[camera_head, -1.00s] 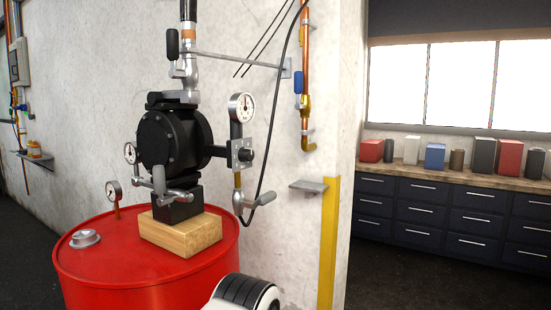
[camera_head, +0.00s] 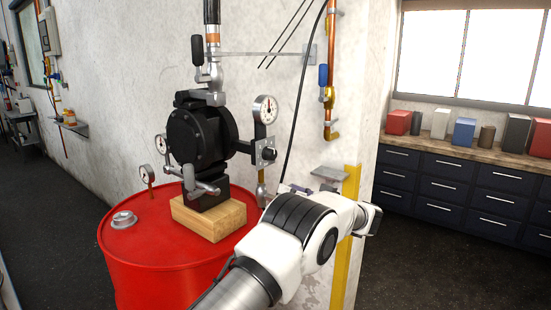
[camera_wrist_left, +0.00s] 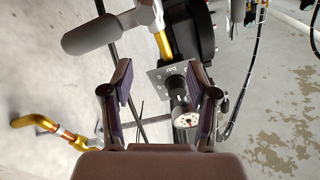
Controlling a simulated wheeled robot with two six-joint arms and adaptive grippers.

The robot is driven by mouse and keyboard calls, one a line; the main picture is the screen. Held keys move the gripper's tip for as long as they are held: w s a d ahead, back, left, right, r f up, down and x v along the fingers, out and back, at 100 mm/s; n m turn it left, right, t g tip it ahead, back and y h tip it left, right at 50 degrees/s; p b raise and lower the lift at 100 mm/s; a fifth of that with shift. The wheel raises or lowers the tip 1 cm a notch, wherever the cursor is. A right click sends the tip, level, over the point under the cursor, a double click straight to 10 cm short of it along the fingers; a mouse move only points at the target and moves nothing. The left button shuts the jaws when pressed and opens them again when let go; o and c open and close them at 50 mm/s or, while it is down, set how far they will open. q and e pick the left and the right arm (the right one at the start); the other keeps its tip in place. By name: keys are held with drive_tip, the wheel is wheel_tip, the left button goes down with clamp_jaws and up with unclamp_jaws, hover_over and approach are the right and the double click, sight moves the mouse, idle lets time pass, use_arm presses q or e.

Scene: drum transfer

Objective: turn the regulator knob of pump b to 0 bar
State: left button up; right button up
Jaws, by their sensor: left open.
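The black pump (camera_head: 198,135) stands on a wooden block on a red drum. Its regulator knob (camera_head: 268,154) sticks out from a grey plate below a round white gauge (camera_head: 265,109). In the left wrist view the dark knob (camera_wrist_left: 178,88) lies ahead, nearer the right finger, with the plate (camera_wrist_left: 160,76) and gauge (camera_wrist_left: 186,119) beside it. My left gripper (camera_wrist_left: 160,80) is open and empty, apart from the knob as far as I can tell. In the head view my left wrist hides most of it. The knob's setting is too small to read. No pump letter is legible.
A grey valve handle (camera_wrist_left: 92,34) is close to the left finger in the wrist view. The red drum (camera_head: 150,262) is below the pump. A wall bracket (camera_head: 328,173) and copper pipe (camera_head: 329,110) are to the right. Dark drawers (camera_head: 440,190) stand farther right.

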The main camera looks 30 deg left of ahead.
use_arm(q)
drive_tip(key=n+p, duration=0.2)
approach(274, 154)
drive_tip(key=a+r, duration=0.1)
drive_tip(key=a, duration=0.1)
drive_tip(key=shift+g+h, duration=0.3)
drive_tip(key=a, duration=0.2)
drive_tip(key=a+p, duration=0.1)
drive_tip(key=a, duration=0.2)
drive_tip(key=a+p, duration=0.1)
drive_tip(key=a, duration=0.1)
drive_tip(key=shift+w+a+f, duration=0.2)
drive_tip(key=shift+w+a, duration=0.1)
drive_tip(key=shift+w, duration=0.1)
drive_tip(key=shift+s+a, duration=0.1)
drive_tip(key=shift+a, duration=0.05)
use_arm(e)
wheel_tip(274, 154, up, 6)
drive_tip(key=shift+s+r, duration=0.15)
drive_tip(key=shift+r, duration=0.05)
use_arm(q)
drive_tip(key=shift+f, duration=0.1)
drive_tip(key=c, duration=0.5)
clamp_jaws()
